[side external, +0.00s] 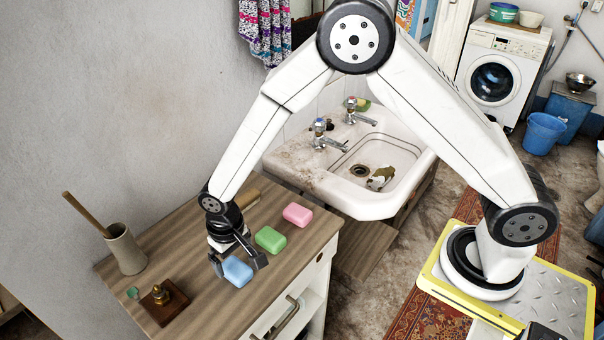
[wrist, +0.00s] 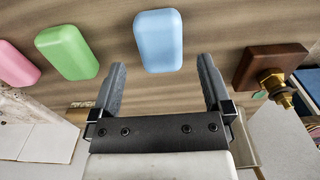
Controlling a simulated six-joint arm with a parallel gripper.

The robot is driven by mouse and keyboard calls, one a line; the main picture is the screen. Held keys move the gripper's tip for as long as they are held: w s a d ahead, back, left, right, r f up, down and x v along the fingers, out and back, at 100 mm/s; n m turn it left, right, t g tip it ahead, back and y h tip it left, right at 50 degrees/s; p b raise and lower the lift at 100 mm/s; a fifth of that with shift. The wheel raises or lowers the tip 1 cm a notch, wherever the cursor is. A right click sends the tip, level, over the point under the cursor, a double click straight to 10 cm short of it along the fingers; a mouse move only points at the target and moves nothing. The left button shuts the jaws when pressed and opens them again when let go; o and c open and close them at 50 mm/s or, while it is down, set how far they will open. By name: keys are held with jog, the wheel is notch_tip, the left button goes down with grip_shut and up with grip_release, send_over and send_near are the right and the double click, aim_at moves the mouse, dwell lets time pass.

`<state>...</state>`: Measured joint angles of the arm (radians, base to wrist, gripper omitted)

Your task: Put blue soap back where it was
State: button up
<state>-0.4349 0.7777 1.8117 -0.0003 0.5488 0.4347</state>
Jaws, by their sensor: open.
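The blue soap (side external: 237,271) lies on the wooden counter top, at the front end of a row of soaps. My gripper (side external: 238,266) is open just above the counter at the blue soap, its fingers apart on either side in the side view. In the wrist view the blue soap (wrist: 159,41) is ahead of the open fingertips (wrist: 161,72), roughly centred between them, with nothing held. The green soap (side external: 270,239) and the pink soap (side external: 297,215) lie in line behind it. No mark showing an earlier place for the blue soap is visible.
A brass piece on a dark wooden block (side external: 162,300) stands left of the blue soap. A beige cup with a wooden handle (side external: 125,249) is near the wall. The stained sink (side external: 320,178) is beyond the counter. Bare counter top (side external: 185,245) lies left of my gripper.

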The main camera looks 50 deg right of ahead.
aim_at(237, 267)
notch_tip(237, 267, up, 8)
dwell(0.5)
jog(key=shift+d, duration=0.15)
dwell(0.3)
jog(key=s+d+r+t, duration=0.1)
jog(key=s+d+r, duration=0.1)
jog(key=s+d, duration=0.4)
jog(key=s+d+r+t, duration=0.1)
jog(key=s+d, duration=0.5)
jog(key=d, duration=0.6)
jog(key=shift+s+d+r+t, duration=0.25)
jog(key=shift+d+r+t, duration=0.05)
jog(key=shift+r, duration=0.3)
